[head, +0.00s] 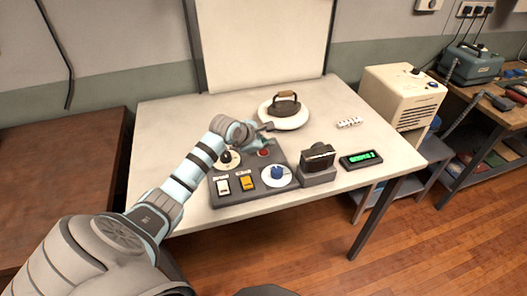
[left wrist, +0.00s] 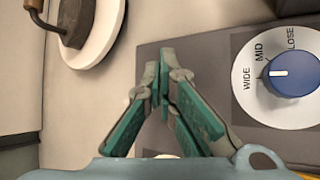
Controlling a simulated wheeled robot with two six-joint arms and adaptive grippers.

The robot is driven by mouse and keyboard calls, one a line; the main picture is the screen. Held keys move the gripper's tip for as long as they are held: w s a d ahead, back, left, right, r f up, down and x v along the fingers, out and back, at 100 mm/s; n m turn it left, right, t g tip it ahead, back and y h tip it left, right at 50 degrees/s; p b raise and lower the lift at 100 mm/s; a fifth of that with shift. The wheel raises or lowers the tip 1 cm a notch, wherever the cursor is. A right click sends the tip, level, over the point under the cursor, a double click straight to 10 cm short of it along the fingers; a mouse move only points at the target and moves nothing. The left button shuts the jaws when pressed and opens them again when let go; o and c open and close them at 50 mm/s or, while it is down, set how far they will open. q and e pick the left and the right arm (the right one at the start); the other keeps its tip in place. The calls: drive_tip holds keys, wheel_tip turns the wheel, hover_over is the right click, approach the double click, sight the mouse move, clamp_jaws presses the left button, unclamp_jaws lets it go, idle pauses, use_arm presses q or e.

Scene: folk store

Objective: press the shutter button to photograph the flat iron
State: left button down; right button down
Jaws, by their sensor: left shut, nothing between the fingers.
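The flat iron (head: 285,107), dark with a wooden handle, stands on a white round plate (head: 273,122) at the back of the table. A dark control panel (head: 222,198) lies nearer. A red round button (head: 264,153) shows on it, just below my left gripper (head: 266,143) in the head view. The left gripper is shut and empty, its teal fingertips (left wrist: 160,82) together over the panel's edge in the left wrist view, where no red button shows. Whether it touches the button I cannot tell. A dark camera (head: 318,153) stands on a grey block. My right gripper is out of view.
The panel has a blue knob (left wrist: 290,73) on a WIDE, MID, CLOSE dial, a black knob (head: 225,156), and white (head: 223,185) and yellow (head: 246,182) switches. A green-lit display (head: 361,159) stands right. A white backdrop (head: 262,45) rises behind. The left tabletop is clear.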

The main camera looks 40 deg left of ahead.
use_arm(q)
drive_tip(key=shift+f, duration=0.1)
idle(0.6)
drive_tip(key=shift+f+p, duration=0.25)
drive_tip(key=shift+p, duration=0.2)
drive_tip(key=shift+f, duration=0.1)
drive_tip(key=shift+f, duration=0.45)
idle(0.3)
drive_tip(key=shift+r, duration=0.1)
drive_tip(key=shift+r+p, duration=0.8)
drive_tip(key=shift+p, duration=0.7)
